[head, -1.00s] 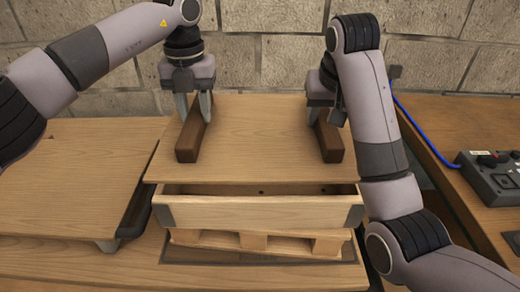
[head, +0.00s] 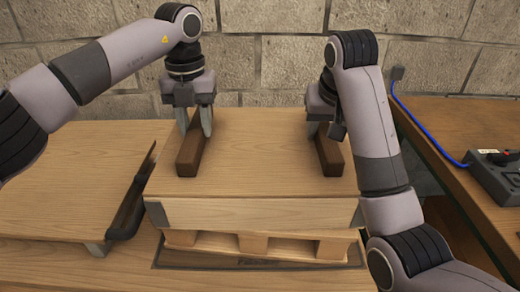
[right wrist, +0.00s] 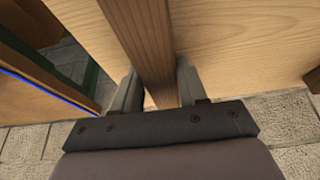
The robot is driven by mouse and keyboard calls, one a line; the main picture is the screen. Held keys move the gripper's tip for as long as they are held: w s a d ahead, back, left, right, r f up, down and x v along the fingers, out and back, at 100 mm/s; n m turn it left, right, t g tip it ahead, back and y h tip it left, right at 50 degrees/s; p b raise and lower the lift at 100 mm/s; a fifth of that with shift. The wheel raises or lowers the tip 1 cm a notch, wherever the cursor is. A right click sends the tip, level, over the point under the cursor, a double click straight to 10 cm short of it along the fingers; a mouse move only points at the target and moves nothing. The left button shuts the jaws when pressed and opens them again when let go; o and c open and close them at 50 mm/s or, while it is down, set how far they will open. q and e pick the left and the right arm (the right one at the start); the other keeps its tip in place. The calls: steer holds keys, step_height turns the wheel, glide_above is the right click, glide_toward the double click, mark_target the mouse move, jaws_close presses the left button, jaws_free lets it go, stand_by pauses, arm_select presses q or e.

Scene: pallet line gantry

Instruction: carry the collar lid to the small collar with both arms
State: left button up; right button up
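The collar lid (head: 262,145) is a flat wooden board with two dark brown grip bars, the left bar (head: 188,160) and the right bar (head: 330,157). It lies level over the small collar (head: 265,214), a wooden frame with grey metal corners, and covers its opening. The front edges nearly line up; whether the lid touches all round, I cannot tell. My left gripper (head: 194,128) is shut on the left bar. My right gripper (head: 325,124) is shut on the right bar; in the right wrist view its fingers (right wrist: 157,88) flank that bar (right wrist: 143,40).
The collar sits on a wooden pallet (head: 254,243). To the left is a lower wooden surface (head: 60,185) with a dark rail (head: 132,205). To the right, a bench (head: 455,150) carries a grey control box (head: 497,175) with a blue cable (head: 425,130). A block wall stands behind.

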arm_select(q)
steer(key=shift+o, duration=1.4)
arm_select(e)
steer(key=o, duration=0.3)
steer(key=shift+r, duration=0.1)
arm_select(q)
steer(key=shift+r, duration=0.1)
